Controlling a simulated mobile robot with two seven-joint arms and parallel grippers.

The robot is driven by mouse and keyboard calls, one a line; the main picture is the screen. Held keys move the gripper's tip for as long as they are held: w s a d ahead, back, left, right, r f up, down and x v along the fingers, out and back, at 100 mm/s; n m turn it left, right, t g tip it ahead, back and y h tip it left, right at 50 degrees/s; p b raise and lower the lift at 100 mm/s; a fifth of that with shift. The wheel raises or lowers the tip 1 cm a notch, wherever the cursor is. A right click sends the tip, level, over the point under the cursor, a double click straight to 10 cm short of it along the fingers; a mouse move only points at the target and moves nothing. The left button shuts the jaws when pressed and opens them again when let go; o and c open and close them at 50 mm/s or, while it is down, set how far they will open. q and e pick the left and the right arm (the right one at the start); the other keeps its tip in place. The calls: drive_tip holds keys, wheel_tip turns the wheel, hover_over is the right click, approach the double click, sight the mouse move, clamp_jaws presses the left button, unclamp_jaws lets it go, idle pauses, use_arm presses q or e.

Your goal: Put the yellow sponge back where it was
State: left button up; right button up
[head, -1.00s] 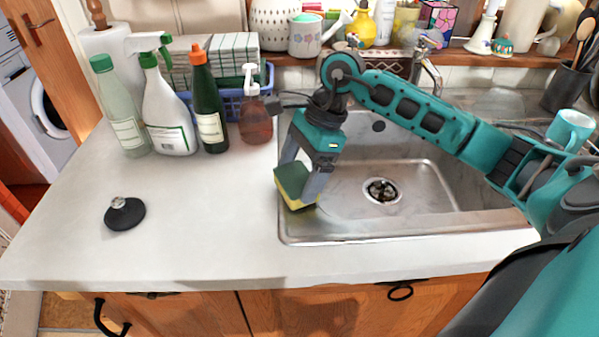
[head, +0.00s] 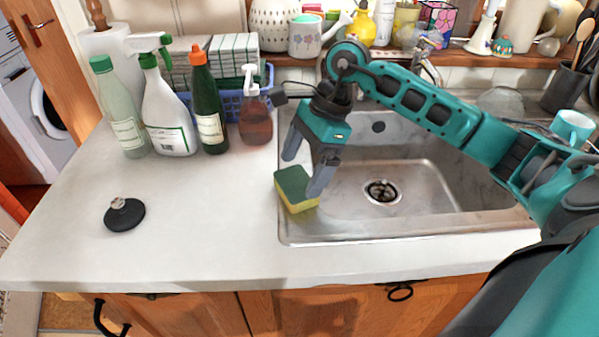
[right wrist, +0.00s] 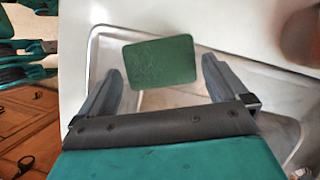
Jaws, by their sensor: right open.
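The sponge (head: 295,188), yellow with a green top face, rests at the left edge of the steel sink (head: 420,222), where the rim meets the white counter. In the right wrist view the sponge's green face (right wrist: 160,62) shows between and beyond the two fingertips. My right gripper (head: 306,174) is open just above and behind the sponge, with a finger on either side of it in the picture. In the right wrist view my right gripper (right wrist: 163,85) has clear gaps between both fingers and the sponge. My left gripper is not in view.
A soap bottle (head: 255,115), a dark green bottle (head: 208,105), a spray bottle (head: 166,115) and a pale green bottle (head: 120,110) stand at the back left by a blue basket (head: 233,103). A black sink plug (head: 124,214) lies on the left counter. The middle counter (head: 210,220) is clear.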

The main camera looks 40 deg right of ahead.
drive_tip(key=v, duration=0.9)
drive_tip(key=shift+r, duration=0.4)
drive_tip(key=shift+s+d, duration=0.1)
